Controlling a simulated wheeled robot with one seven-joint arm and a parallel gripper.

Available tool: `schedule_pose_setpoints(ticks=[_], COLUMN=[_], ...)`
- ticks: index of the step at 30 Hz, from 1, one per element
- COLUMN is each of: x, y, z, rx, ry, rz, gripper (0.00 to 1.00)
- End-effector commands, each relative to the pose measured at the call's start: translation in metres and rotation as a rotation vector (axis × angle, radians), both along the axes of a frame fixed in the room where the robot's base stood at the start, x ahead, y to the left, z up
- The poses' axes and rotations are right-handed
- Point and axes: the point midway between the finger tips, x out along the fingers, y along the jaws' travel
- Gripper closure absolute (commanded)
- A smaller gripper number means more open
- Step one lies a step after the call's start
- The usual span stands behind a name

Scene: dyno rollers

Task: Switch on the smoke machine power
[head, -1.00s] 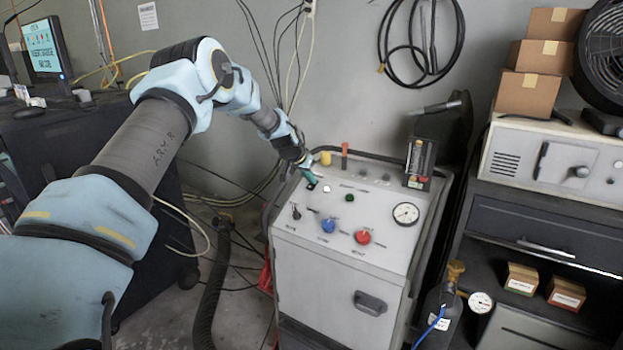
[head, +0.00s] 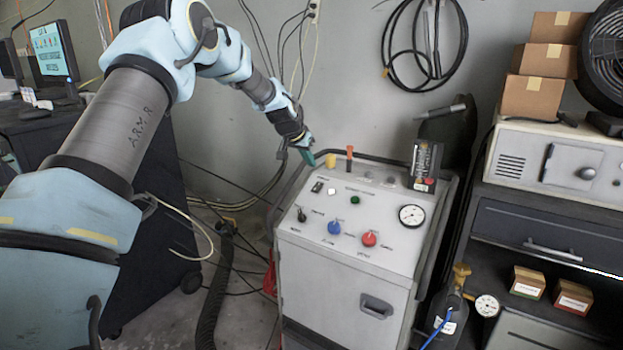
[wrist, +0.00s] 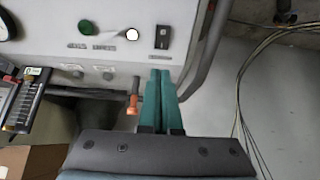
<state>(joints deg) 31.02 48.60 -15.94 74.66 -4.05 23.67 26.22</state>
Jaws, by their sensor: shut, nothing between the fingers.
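The smoke machine (head: 300,233) is a pale grey cabinet with a sloped control panel. A black rocker switch (head: 317,187) sits at the panel's upper left; it also shows in the wrist view (wrist: 162,37). I cannot tell which way the rocker is tipped. A round indicator (head: 332,191) beside it looks bright white, also in the wrist view (wrist: 132,34). My gripper (head: 310,160) is shut and empty, its teal fingers together above the panel's back left corner. In the wrist view the fingertips (wrist: 160,72) lie just short of the rocker, apart from it.
The panel also carries a green button (head: 355,200), a blue knob (head: 334,227), a red knob (head: 369,239) and a gauge (head: 411,215). A dark rail (head: 440,237) edges the cabinet. An orange-topped post (head: 349,155) stands near my fingers.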

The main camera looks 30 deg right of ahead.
Motion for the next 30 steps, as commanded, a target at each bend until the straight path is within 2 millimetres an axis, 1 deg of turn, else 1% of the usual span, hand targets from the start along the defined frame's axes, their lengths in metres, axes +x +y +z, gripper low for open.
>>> schedule_pose_setpoints(ticks=[3, 6, 10, 15, 27, 29, 30], x=[-0.003, -0.005, -0.007, -0.008, -0.008, -0.008, -0.007], y=[0.008, 0.012, 0.015, 0.016, 0.016, 0.019, 0.024], z=[0.020, 0.034, 0.044, 0.047, 0.047, 0.047, 0.046], rx=[-0.001, -0.001, 0.000, 0.000, 0.000, 0.002, 0.008], ry=[-0.004, -0.004, -0.002, -0.001, -0.001, 0.000, 0.003], rz=[0.001, 0.002, 0.001, 0.001, 0.001, 0.004, 0.012], gripper=[1.00, 1.00, 1.00, 1.00, 1.00, 1.00, 1.00])
